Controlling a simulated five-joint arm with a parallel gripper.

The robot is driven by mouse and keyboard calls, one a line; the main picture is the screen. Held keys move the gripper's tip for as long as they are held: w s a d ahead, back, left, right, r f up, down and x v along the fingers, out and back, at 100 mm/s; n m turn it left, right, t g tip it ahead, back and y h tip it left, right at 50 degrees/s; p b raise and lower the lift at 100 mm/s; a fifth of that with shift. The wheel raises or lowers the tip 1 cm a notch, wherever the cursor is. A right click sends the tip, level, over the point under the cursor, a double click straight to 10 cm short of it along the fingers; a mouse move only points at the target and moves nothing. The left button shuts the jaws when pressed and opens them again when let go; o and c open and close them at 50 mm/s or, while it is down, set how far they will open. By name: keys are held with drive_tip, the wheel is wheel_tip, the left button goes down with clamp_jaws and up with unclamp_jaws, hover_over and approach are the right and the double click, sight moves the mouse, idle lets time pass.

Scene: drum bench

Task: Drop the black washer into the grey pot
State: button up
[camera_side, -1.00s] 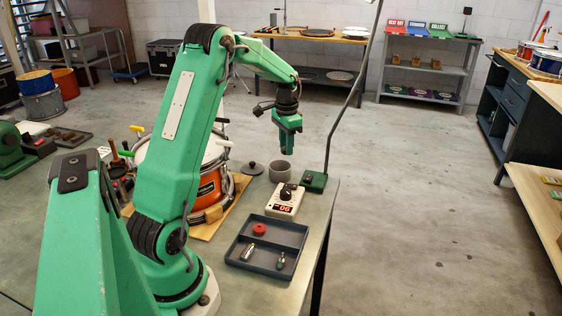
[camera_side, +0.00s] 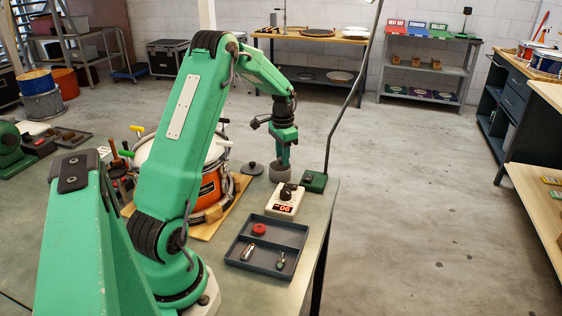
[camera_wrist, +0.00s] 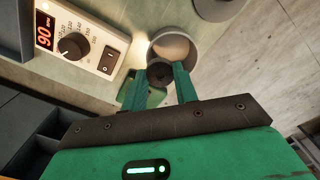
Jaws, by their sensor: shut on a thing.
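The grey pot (camera_side: 280,174) stands on the bench, and my gripper (camera_side: 283,160) is right above its opening in the side view. In the wrist view the round grey pot (camera_wrist: 180,47) opens upward just beyond the fingertips. My gripper (camera_wrist: 160,76) is shut on the black washer (camera_wrist: 158,73), a small dark ring between the green fingertips. In the wrist view the washer overlaps the near part of the pot's rim. The washer is too small to make out in the side view.
A white box with a dial (camera_side: 286,200) and a green lamp base (camera_side: 315,181) stand close to the pot. A grey lid (camera_side: 252,168) lies to its left. A divided dark tray (camera_side: 290,228) holds a red ring and small metal parts. An orange drum (camera_side: 214,184) stands farther left.

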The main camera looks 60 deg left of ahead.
drive_tip(key=shift+f, duration=1)
drive_tip(key=o, duration=1)
drive_tip(key=shift+r, duration=0.15)
drive_tip(key=shift+r, duration=3.8)
